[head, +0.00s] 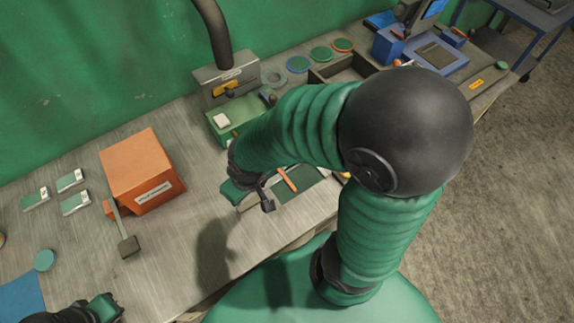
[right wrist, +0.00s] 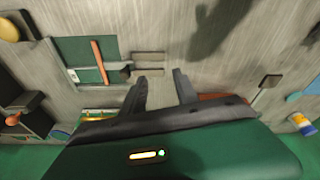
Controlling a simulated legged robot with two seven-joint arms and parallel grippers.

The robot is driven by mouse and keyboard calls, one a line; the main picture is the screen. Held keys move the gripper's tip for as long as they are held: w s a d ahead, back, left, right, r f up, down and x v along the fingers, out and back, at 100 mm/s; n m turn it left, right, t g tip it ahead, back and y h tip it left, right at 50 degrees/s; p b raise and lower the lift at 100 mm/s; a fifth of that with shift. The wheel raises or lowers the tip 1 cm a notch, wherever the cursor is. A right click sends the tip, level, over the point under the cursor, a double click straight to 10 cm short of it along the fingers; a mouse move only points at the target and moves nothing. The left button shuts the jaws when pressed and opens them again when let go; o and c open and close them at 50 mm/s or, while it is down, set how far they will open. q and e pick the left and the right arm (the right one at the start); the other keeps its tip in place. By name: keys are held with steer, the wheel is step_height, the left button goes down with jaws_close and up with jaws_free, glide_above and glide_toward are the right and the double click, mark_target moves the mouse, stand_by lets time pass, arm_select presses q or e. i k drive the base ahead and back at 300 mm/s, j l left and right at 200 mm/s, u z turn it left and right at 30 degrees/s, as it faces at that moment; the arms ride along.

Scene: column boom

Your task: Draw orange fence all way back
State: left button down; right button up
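The orange fence (head: 287,179) is a thin orange bar lying across a dark green plate (head: 300,196) on the bench. In the right wrist view, the fence (right wrist: 99,62) stands upright in the picture on the green plate (right wrist: 72,50), left of my right gripper (right wrist: 160,76). Its fingers are apart with nothing between them, and they do not touch the fence. In the head view, my right gripper (head: 252,198) is just left of the fence, above the bench. My left gripper (head: 107,308) is at the bottom left, mostly cut off, its fingers unclear.
An orange box (head: 143,170) with a lever stands left of my right gripper. A green-and-grey machine (head: 226,88) stands behind the fence. Green-and-white packets (head: 70,180) lie at the left. The bench (head: 175,255) is bare in front of the orange box.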

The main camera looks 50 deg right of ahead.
mark_target(267, 184)
steer(key=z, duration=1.35)
